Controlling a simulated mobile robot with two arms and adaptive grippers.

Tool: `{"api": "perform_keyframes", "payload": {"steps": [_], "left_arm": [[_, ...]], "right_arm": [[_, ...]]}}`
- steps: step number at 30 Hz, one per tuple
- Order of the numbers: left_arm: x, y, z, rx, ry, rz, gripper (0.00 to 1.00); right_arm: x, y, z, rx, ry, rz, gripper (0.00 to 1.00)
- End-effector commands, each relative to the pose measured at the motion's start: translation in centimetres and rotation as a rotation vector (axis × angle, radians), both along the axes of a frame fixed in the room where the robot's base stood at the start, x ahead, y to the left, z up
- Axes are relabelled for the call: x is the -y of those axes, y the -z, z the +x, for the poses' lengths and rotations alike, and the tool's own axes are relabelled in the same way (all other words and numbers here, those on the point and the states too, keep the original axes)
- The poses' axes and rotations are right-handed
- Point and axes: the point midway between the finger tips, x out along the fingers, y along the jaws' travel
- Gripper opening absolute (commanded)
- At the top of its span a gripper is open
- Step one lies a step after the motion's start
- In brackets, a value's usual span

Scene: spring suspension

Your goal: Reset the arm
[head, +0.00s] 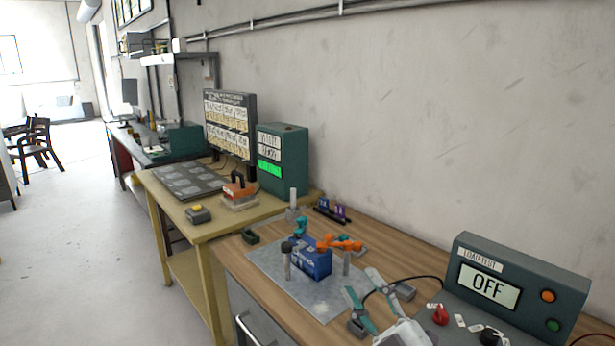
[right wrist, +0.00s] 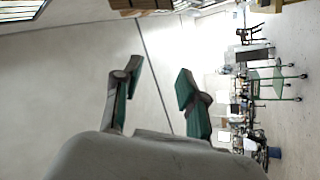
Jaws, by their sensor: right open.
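My right gripper (head: 362,298) is at the lower middle of the head view, in front of the wooden workbench. Its two fingers are spread apart with nothing between them. In the right wrist view the same gripper (right wrist: 155,85) is open and empty, with wall and far room behind it. My left gripper is not in view.
A load test box (head: 520,283) reading OFF stands at the right, with a red knob (head: 440,315) before it. Open floor lies far left.

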Motion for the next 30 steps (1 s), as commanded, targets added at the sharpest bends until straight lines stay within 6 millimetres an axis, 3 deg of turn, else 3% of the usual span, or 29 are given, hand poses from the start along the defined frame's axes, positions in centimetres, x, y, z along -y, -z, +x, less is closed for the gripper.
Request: {"api": "perform_keyframes", "payload": {"steps": [3,6,9,12,18,27,28,30], "left_arm": [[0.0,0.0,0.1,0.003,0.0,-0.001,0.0],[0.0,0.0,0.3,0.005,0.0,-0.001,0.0],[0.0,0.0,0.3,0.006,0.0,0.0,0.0],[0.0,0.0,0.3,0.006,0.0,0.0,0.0],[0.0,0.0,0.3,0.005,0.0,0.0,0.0],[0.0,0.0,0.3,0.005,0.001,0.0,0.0],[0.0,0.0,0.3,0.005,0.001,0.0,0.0],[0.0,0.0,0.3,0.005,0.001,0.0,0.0]], "right_arm": [[5.6,7.0,-0.4,-0.358,0.247,0.201,0.42],[8.9,13.5,-2.8,-0.648,0.405,0.295,0.42],[10.8,19.5,-6.8,-0.925,0.523,0.347,0.42],[11.7,23.8,-11.0,-1.148,0.597,0.366,0.42],[11.9,28.2,-17.8,-1.445,0.665,0.369,0.42],[11.2,31.1,-26.2,-1.772,0.703,0.346,0.42],[11.2,31.3,-27.0,-1.802,0.705,0.341,0.42],[11.1,33.5,-26.0,-1.799,0.707,0.335,0.42]]}}
